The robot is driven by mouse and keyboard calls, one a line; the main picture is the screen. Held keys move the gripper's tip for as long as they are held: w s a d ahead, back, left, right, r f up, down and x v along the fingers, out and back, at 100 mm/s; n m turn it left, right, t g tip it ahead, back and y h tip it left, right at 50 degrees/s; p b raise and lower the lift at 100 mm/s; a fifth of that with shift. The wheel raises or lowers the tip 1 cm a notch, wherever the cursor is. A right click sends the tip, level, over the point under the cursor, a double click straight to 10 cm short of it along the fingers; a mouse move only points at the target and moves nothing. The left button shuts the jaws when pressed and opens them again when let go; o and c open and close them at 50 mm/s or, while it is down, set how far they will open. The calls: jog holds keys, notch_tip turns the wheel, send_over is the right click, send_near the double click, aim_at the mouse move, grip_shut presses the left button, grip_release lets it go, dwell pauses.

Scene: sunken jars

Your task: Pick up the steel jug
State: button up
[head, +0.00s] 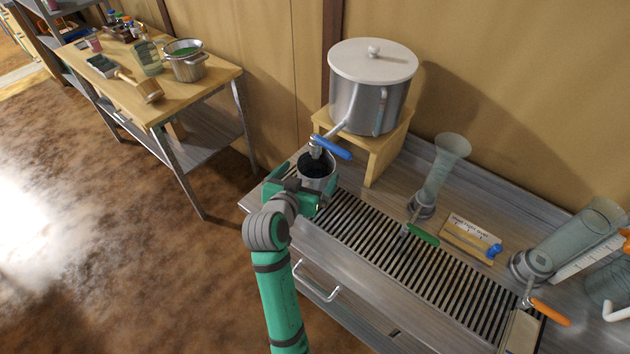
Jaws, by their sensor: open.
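A steel jug (317,170) with a dark inside stands upright under the blue-handled tap (331,147), at the left end of the slotted drain grate. My gripper (307,186) is at the jug, with its green jaws on either side of the jug's body. The jaws are open. The jug's lower part and base are hidden behind my gripper, and I cannot tell whether either jaw touches it.
A large lidded steel pot (371,90) sits on a wooden stand (392,140) behind the jug, and its tap hangs close over it. Glass jars (440,175) and green- and orange-handled taps stand to the right. The middle of the grate (380,235) is mostly clear.

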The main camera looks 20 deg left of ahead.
aim_at(321, 162)
jog(key=shift+d+f+x, duration=0.15)
jog(key=shift+x, duration=2.1)
jog(key=shift+d+f+x, duration=0.1)
jog(key=shift+f+x, duration=0.1)
jog(key=shift+x, duration=2)
jog(key=shift+s+r, duration=0.1)
jog(key=shift+s, duration=0.05)
jog(key=c, duration=1.8)
jog(key=shift+r, duration=0.15)
jog(key=shift+c, duration=0.2)
